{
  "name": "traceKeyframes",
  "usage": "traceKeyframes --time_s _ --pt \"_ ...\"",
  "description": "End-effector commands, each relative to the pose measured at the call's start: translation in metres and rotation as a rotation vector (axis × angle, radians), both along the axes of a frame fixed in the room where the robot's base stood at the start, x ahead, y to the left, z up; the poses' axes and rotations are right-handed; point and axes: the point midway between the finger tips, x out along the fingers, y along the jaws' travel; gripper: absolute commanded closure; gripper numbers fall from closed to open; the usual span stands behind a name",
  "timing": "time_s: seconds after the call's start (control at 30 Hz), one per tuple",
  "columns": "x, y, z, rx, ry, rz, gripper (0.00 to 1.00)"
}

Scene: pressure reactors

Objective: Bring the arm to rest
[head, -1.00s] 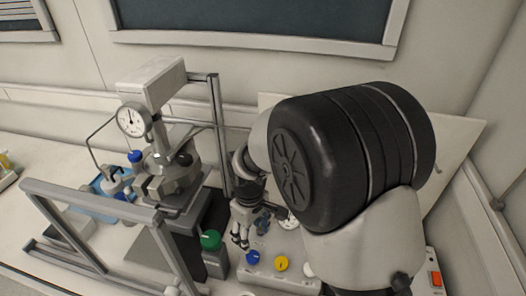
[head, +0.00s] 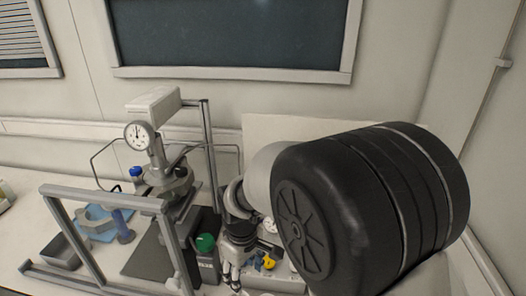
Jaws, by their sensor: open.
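My arm fills the right half of the head view, with a large dark joint in front. My gripper (head: 232,277) points down beside the green-capped bottle (head: 206,258), to its right in the picture. Its fingers are open, and I see nothing held between them. The fingertips are small and close to the lower edge of the picture. My arm hides much of the bench on the right.
A reactor (head: 168,180) with a pressure gauge (head: 139,135) stands left of my gripper. A grey frame (head: 105,196) stands in front. A control box with a yellow knob (head: 268,263) sits right of the gripper. A blue tray (head: 100,235) lies left.

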Motion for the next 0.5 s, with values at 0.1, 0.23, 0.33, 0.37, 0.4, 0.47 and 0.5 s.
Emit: traceKeyframes --time_s 0.1,0.23,0.33,0.37,0.4,0.47,0.5 --pt "-0.004 -0.018 0.021 0.013 -0.026 -0.063 0.44" --pt "-0.013 -0.039 0.045 0.029 -0.055 -0.140 0.44" --pt "-0.024 -0.059 0.066 0.044 -0.084 -0.216 0.44" --pt "-0.028 -0.066 0.073 0.050 -0.096 -0.243 0.44" --pt "-0.036 -0.077 0.082 0.058 -0.111 -0.282 0.44" --pt "-0.049 -0.094 0.096 0.072 -0.136 -0.349 0.44" --pt "-0.060 -0.105 0.104 0.081 -0.155 -0.396 0.44"
